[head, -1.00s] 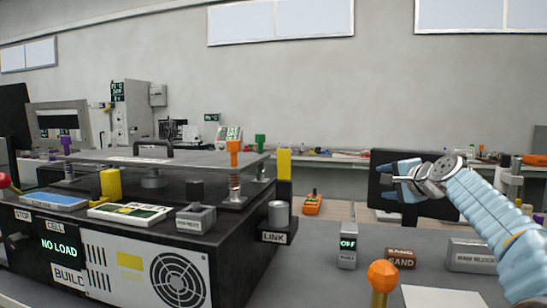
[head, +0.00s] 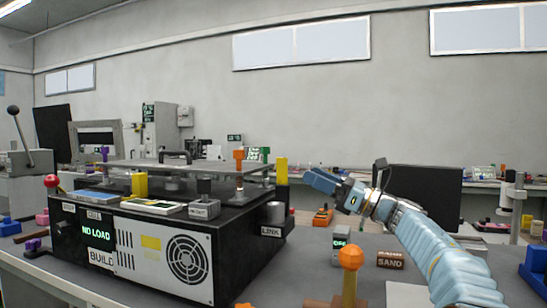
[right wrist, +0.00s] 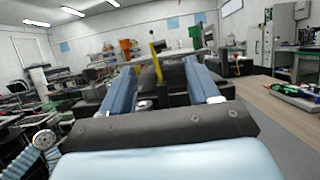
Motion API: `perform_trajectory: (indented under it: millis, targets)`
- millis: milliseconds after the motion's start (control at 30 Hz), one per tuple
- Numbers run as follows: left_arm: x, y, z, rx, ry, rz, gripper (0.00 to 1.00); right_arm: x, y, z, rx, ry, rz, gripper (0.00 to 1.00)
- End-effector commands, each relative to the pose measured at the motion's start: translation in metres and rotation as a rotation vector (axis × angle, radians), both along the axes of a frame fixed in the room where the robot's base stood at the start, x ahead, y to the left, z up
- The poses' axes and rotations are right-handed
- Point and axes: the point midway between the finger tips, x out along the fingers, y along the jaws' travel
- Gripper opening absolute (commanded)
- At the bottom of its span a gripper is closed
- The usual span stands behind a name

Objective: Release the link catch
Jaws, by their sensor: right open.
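The black machine (head: 268,247) carries a "LINK" label (head: 271,231) at its right front corner. A grey cylinder (head: 275,212) sits just above that label. Behind it stands an upright yellow block or lever (head: 281,171); which part is the catch is not certain. My right gripper (head: 317,178) is open and empty, to the right of the yellow piece and apart from it in the head view. In the right wrist view a yellow upright (right wrist: 156,63) shows between the open fingers (right wrist: 160,70), beyond their tips. My left gripper is not in view.
An orange-topped post (head: 350,258) stands at the front of the bench. Near it are a small switch box (head: 340,246) and a "SAND" block (head: 390,260). A orange-knobbed spring post (head: 239,160) rises from the machine. A dark panel (head: 432,192) stands behind my right arm.

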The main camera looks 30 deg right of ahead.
Motion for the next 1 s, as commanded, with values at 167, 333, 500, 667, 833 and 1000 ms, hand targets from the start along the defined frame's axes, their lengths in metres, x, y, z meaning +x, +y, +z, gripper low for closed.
perform_trajectory:
  millis: [167, 333, 500, 667, 833, 1000]
  targets:
    - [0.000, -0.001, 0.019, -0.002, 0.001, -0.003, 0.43, 0.030, 0.027, 0.022, 0.003, 0.000, 0.004, 0.61]
    - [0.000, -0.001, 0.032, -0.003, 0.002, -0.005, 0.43, 0.056, 0.048, 0.036, 0.002, -0.001, 0.002, 0.61]
    - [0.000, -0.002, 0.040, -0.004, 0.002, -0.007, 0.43, 0.073, 0.062, 0.043, 0.003, -0.001, 0.001, 0.61]
    - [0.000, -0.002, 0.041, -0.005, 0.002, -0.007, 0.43, 0.079, 0.067, 0.045, 0.004, 0.000, 0.000, 0.61]
    - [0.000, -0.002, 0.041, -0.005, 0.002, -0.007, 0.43, 0.079, 0.067, 0.044, 0.004, -0.001, -0.001, 0.61]
    - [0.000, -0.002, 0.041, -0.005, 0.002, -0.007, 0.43, 0.079, 0.067, 0.044, 0.005, -0.001, -0.001, 0.47]
